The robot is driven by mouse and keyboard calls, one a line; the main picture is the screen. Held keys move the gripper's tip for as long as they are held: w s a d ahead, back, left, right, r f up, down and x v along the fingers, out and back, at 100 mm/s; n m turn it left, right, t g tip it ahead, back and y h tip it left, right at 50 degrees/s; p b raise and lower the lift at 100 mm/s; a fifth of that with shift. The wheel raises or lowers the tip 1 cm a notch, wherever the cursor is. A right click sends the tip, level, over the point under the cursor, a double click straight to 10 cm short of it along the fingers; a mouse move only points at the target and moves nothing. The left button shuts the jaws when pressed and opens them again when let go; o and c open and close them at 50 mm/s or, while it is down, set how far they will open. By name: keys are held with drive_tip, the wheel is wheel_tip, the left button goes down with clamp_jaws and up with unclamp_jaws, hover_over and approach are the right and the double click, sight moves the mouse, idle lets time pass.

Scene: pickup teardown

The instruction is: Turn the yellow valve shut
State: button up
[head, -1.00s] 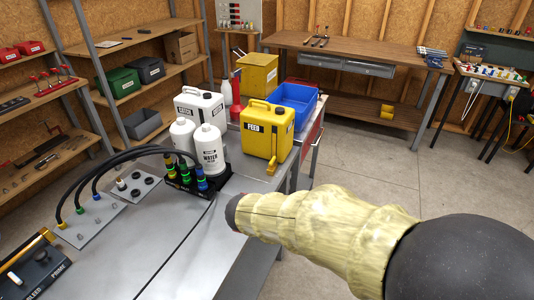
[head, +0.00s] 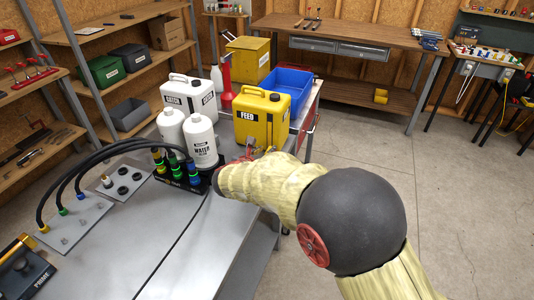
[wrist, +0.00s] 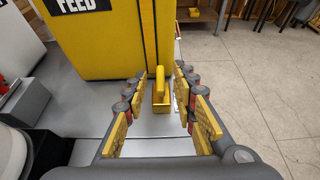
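The yellow FEED container (head: 263,120) stands on the metal bench. The wrist view shows its lower front (wrist: 110,45). The small yellow valve (wrist: 160,92) is at the foot of the container, with its handle raised and pointing roughly away from the camera. My gripper (wrist: 167,88) is open, with yellow pads on both sides of the valve and visible gaps between them and it. In the head view my gripper (head: 252,153) is low in front of the container, and my arm hides most of the valve area.
Two white bottles (head: 203,145) and a white jug (head: 190,95) stand left of the container, by a black block with coloured hose fittings (head: 180,172). A blue bin (head: 288,85) is behind. The bench's right edge is close to the valve; open floor lies beyond.

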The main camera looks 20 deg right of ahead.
drive_tip(key=shift+x, duration=1.05)
drive_tip(key=shift+c, duration=1.2)
drive_tip(key=c, duration=0.4)
clamp_jaws()
